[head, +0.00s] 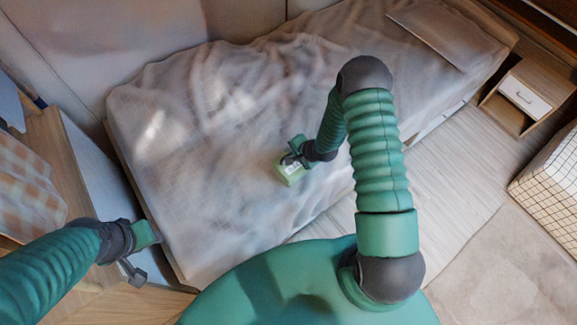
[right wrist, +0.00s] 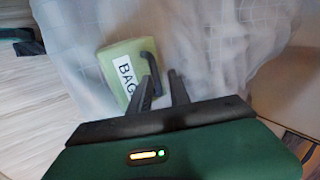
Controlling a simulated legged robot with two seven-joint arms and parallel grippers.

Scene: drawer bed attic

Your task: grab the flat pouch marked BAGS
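The flat pouch (head: 289,173) is pale green with a white label and lies on the bed cover. The left finger overlaps the pouch's right edge; contact cannot be told. In the head view my right gripper (head: 294,154) is just above the pouch. My left gripper (head: 146,255) is by the bed's near left corner, its fingers unclear.
The bed (head: 200,110) has a rumpled pale cover and a pillow (head: 440,32) at the far right. A nightstand (head: 525,95) stands right of it, and a checked box-like piece (head: 550,180) below that. Bare floor (head: 450,190) lies along the bed's right side.

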